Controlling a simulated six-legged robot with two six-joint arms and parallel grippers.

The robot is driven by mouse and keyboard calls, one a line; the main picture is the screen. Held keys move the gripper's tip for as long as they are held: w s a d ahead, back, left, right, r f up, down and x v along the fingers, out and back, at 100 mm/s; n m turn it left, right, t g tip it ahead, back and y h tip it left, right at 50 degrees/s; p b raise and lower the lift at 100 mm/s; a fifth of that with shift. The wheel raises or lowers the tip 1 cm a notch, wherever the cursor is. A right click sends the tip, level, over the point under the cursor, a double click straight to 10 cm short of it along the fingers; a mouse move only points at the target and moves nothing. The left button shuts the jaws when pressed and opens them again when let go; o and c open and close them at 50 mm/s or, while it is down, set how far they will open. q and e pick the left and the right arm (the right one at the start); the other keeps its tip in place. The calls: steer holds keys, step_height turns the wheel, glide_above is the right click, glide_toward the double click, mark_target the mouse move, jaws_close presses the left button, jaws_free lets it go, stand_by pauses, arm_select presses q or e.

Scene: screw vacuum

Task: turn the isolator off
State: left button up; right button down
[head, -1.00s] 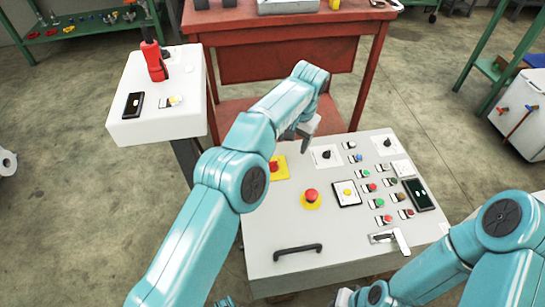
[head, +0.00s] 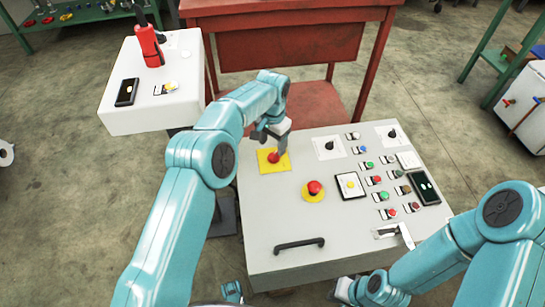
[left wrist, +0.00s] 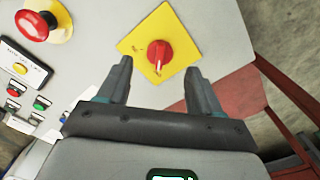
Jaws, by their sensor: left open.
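The isolator (head: 273,157) is a red rotary knob on a yellow square plate, near the far left corner of the sloping grey panel (head: 262,213). In the left wrist view the isolator knob (left wrist: 158,52) lies just beyond and between my fingertips, with a white mark on it. My left gripper (head: 276,143) is over the plate; in the left wrist view the left gripper (left wrist: 157,72) is open and empty, its fingers either side of the knob's line. Contact with the knob is not visible. My right arm (head: 440,255) is at the lower right; its gripper fingers cannot be made out.
A red mushroom button (head: 315,188) on a yellow disc sits right of the isolator. Two black selector knobs, several small buttons and a black handle (head: 299,244) share the panel. A white pedestal box (head: 150,105) stands left; a red table (head: 290,40) stands behind.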

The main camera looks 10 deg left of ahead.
mark_target(273, 155)
arm_select(q)
step_height(273, 155, down, 6)
steer(key=shift+r+b, duration=0.15)
steer(key=shift+b, duration=0.5)
steer(key=c, duration=1)
steer(key=shift+r+n+p, duration=0.15)
steer(key=shift+n+p, duration=0.15)
steer(key=shift+p, duration=0.2)
steer(key=o, duration=1)
step_height(273, 155, up, 16)
steer(key=p, duration=0.5)
steer(key=shift+p, duration=0.35)
